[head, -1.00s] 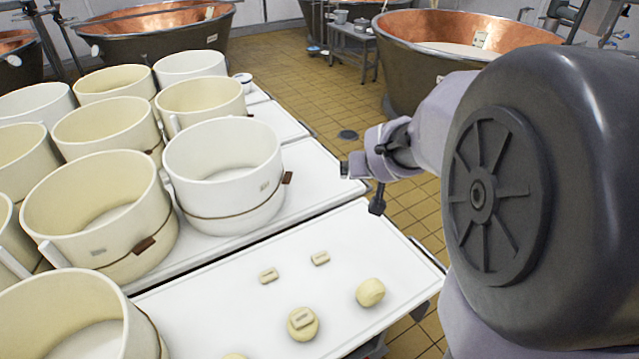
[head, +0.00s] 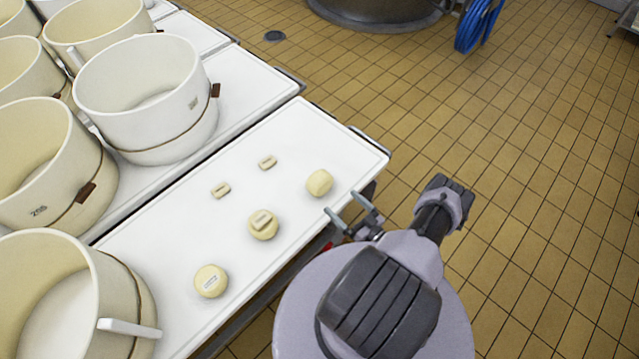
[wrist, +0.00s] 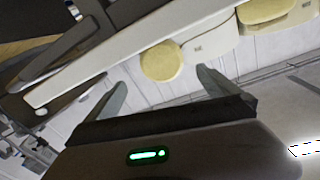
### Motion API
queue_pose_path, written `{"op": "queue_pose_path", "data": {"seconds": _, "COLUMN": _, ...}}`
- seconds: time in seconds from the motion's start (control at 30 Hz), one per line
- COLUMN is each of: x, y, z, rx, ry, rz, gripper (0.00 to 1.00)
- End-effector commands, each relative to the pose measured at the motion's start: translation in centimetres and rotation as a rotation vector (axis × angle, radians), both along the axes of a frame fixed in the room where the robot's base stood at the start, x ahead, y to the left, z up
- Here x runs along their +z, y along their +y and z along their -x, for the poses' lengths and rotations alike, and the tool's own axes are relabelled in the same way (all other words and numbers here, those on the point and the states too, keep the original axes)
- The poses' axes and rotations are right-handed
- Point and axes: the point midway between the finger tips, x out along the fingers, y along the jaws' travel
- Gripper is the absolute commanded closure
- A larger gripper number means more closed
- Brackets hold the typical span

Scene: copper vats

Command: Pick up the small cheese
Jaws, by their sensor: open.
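Several small pale-yellow cheeses lie on the white table (head: 170,240) in the head view. A plain round cheese (head: 319,182) is nearest the table's right corner. A second round cheese (head: 263,224) has a small block on top, and a third round cheese (head: 211,280) bears a label. Two small oblong pieces, a left one (head: 220,190) and a right one (head: 267,162), lie behind them. My gripper (head: 348,206) is open and empty at the table's front edge, just short of the plain round cheese. In the wrist view, a round cheese (wrist: 161,62) shows beyond and between my open fingertips.
Large white and cream tubs (head: 148,105) crowd the adjoining tables at left. A blue hose (head: 478,25) hangs by a vat base (head: 375,10) at the back. The tiled floor (head: 540,200) at right is clear.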

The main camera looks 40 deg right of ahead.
Motion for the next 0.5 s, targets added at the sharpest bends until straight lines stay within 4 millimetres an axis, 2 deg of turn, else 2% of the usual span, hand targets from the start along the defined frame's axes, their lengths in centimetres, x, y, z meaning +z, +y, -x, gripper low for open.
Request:
{"op": "queue_pose_path", "data": {"seconds": 0.03, "x": -0.3, "y": 0.1, "z": -1.6, "rx": 0.009, "ry": 0.000, "rz": 0.002, "gripper": 0.00}}
{"op": "queue_pose_path", "data": {"seconds": 0.13, "x": -0.3, "y": 0.1, "z": -4.3, "rx": 0.006, "ry": 0.001, "rz": 0.001, "gripper": 0.00}}
{"op": "queue_pose_path", "data": {"seconds": 0.2, "x": -0.2, "y": -0.1, "z": -5.5, "rx": 0.002, "ry": 0.001, "rz": 0.002, "gripper": 0.00}}
{"op": "queue_pose_path", "data": {"seconds": 0.37, "x": -0.2, "y": -0.1, "z": -7.0, "rx": 0.001, "ry": 0.002, "rz": 0.000, "gripper": 0.00}}
{"op": "queue_pose_path", "data": {"seconds": 0.5, "x": -0.5, "y": 0.5, "z": -9.9, "rx": 0.003, "ry": 0.001, "rz": 0.001, "gripper": 0.00}}
